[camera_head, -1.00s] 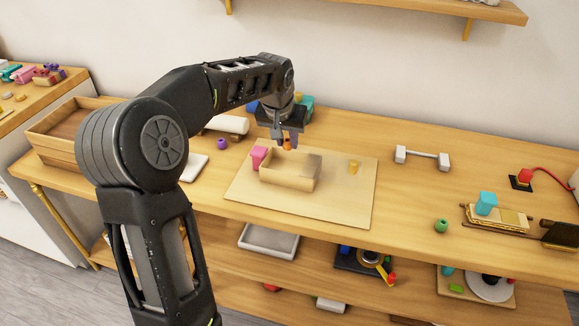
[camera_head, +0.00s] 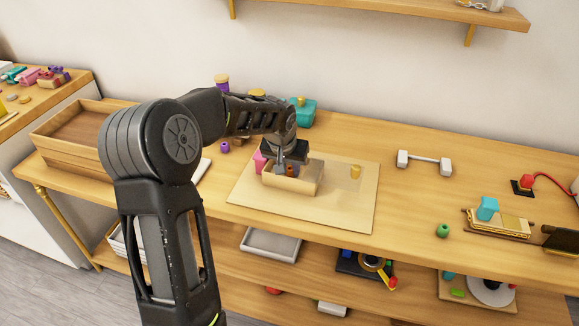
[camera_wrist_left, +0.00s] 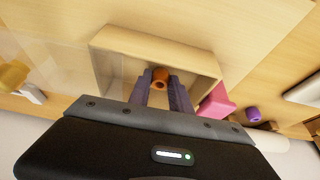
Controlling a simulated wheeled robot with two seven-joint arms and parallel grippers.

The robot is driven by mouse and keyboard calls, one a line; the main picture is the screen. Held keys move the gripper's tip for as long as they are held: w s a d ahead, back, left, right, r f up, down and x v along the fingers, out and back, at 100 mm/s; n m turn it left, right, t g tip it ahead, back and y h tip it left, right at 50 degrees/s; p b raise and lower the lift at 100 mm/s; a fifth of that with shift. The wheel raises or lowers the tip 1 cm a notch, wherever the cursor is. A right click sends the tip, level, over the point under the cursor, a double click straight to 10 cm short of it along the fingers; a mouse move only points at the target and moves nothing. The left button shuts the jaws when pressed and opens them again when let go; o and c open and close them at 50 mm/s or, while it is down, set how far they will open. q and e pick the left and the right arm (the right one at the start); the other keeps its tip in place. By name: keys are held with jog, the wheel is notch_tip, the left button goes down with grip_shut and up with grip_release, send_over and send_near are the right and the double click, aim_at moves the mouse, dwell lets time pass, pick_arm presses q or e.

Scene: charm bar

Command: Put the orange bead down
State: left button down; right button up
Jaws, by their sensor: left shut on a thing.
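The orange bead (camera_head: 291,170) is held between the fingertips of my left gripper (camera_head: 285,168). In the left wrist view the bead (camera_wrist_left: 160,78) sits between the two grey fingers of my left gripper (camera_wrist_left: 160,86). The gripper is over a small open wooden box (camera_head: 306,188), with the bead at or just inside its opening. The box also shows in the left wrist view (camera_wrist_left: 120,38). I cannot tell whether the bead touches the box floor. My right gripper is not in view.
The box stands on a pale board (camera_head: 340,214). A green bead (camera_head: 442,230) and a white dumbbell-shaped thing (camera_head: 424,162) are farther right. The board's front right is clear.

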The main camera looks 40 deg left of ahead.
pick_arm(q)
jog(key=shift+f, duration=0.1)
jog(key=c, duration=1.2)
grip_release()
jog(key=shift+r, duration=0.25)
jog(key=b+v, duration=0.1)
jog(key=v, duration=1)
jog(key=shift+s+d+r, duration=0.1)
jog(key=shift+s+r, duration=0.15)
jog(key=shift+r, duration=0.1)
